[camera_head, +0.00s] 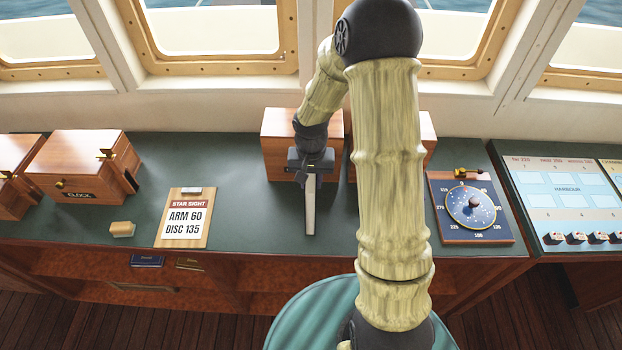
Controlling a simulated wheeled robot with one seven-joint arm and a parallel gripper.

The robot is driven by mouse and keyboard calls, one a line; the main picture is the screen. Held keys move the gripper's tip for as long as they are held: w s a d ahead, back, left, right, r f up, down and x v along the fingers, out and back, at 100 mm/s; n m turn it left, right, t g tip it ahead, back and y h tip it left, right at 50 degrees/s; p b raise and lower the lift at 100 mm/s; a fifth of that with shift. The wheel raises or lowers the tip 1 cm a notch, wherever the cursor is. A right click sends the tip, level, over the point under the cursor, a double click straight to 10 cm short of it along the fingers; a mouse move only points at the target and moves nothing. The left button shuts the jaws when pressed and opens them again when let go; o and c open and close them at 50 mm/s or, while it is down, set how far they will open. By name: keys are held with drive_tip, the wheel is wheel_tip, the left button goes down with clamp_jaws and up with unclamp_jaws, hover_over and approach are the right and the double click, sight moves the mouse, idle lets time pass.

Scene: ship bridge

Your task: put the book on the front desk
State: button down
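My gripper (311,174) is above the middle of the green-topped front desk (240,190), pointing down. It looks shut on a narrow pale slab (310,208), which seems to be a book seen edge-on. The slab stands upright, its long edge running toward me. I cannot tell whether its lower edge touches the desk, and its cover is hidden. A blue book (147,260) and a brown book (190,264) show in the shelf under the desk's front edge.
A star sight card (187,217), a yellowish block (122,229) and a clock box (82,165) stand left. Wooden boxes (280,145) stand behind my gripper. A dial board (470,212) is right. A teal round seat (310,315) is in front. Clear desk lies left of my gripper.

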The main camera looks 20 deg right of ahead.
drive_tip(key=shift+f, duration=0.25)
drive_tip(key=shift+f, duration=0.15)
drive_tip(key=c, duration=1.1)
unclamp_jaws()
wheel_tip(320, 180, up, 12)
drive_tip(key=shift+r+b, duration=0.15)
drive_tip(key=shift+b, duration=0.95)
drive_tip(key=shift+s, duration=0.15)
